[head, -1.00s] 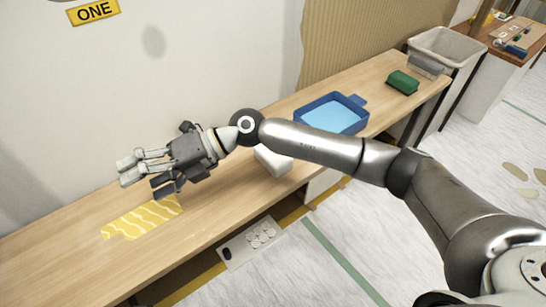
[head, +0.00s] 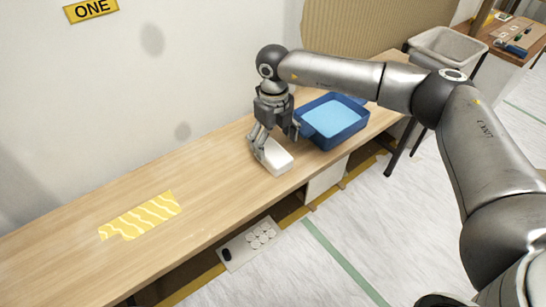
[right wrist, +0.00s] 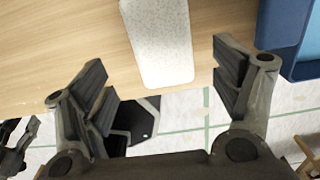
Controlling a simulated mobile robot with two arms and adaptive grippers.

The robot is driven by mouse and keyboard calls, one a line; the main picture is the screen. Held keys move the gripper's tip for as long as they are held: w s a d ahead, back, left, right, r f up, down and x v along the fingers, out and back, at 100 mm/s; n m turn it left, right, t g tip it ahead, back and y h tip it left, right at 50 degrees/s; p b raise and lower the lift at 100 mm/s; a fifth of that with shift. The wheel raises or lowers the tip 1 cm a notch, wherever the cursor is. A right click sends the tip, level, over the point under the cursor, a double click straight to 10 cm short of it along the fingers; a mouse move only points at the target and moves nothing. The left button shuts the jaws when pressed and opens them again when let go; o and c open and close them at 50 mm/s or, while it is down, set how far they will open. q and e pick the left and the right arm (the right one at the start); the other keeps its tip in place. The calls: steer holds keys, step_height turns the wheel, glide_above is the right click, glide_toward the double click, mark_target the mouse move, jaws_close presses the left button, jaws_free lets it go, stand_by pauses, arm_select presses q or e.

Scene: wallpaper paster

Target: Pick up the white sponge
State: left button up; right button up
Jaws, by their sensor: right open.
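The white sponge (head: 276,158) lies on the wooden table, left of the blue tray. It also shows in the right wrist view (right wrist: 160,40) as a pale speckled block between the finger lines. My right gripper (head: 272,146) points down over the sponge, with its fingers at the sponge's far and left side in the head view. In the right wrist view the fingers (right wrist: 165,88) are spread wide with the sponge's near end between and beyond them. Contact cannot be told.
The blue tray (head: 311,131) with light blue liquid stands close on the right of the sponge. A yellow wavy-striped piece (head: 142,215) lies on the table (head: 70,250) at left. A grey bin (head: 448,48) stands at back right. The wall runs behind the table.

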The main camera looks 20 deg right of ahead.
mark_target(276, 154)
steer(key=f, duration=0.3)
steer(key=f+b, duration=0.1)
steer(key=shift+s+d+f, duration=0.15)
steer(key=shift+d+f, duration=0.1)
steer(key=shift+f, duration=0.55)
arm_select(q)
steer(key=shift+v, duration=1.05)
arm_select(e)
steer(key=c, duration=1)
